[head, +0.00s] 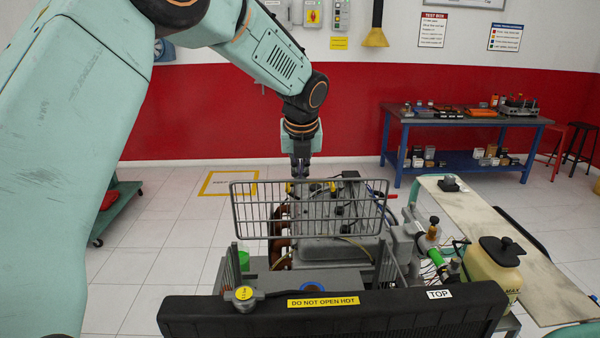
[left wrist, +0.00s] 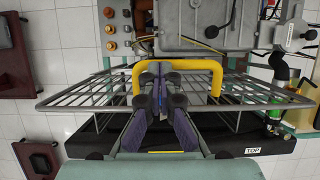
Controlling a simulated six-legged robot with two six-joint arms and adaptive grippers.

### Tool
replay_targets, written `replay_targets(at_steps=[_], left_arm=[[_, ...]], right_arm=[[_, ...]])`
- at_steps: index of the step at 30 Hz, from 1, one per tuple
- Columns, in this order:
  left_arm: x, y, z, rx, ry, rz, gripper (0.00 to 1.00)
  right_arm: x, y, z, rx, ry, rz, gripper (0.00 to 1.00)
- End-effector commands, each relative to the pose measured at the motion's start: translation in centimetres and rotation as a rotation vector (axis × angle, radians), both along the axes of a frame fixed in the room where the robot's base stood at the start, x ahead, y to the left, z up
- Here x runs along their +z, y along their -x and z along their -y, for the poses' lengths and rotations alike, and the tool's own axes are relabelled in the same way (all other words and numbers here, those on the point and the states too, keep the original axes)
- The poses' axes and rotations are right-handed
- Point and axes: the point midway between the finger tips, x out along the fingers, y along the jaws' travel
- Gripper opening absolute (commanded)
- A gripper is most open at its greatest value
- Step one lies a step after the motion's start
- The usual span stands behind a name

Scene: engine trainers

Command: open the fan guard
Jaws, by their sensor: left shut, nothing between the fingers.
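The fan guard (head: 262,215) is a grey wire grille above the black radiator (head: 250,316) in the head view. In the left wrist view, the guard (left wrist: 85,95) spreads to both sides of the fingers, with a yellow U-shaped handle (left wrist: 200,65) at its middle. My left gripper (head: 301,171) points down at the guard's top edge in the head view. In the left wrist view, my left gripper (left wrist: 160,72) is shut and empty, its fingertips at the handle's left part. I cannot tell whether they touch it. My right gripper is out of view.
The engine (head: 335,225) stands behind the guard, with hoses at its right. A yellowish tank (head: 492,270) stands right of the radiator. A yellow-topped cap (head: 243,294) sits on the radiator's left. A blue workbench (head: 460,120) stands far off at the right.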

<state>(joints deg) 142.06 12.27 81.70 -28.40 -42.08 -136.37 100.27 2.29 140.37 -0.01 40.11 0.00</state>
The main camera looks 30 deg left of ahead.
Motion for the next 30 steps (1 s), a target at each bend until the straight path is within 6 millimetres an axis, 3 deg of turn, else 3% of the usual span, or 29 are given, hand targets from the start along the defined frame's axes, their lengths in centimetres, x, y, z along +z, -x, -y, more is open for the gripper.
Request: replay_targets(at_steps=[17, 30], left_arm=[[0.6, 0.2, 0.1, 0.000, 0.000, 0.001, 0.00], [8.2, 2.9, 2.0, -0.001, -0.002, 0.004, 0.00]], right_arm=[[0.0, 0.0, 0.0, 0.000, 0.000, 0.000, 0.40], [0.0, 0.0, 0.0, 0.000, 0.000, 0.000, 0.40]])
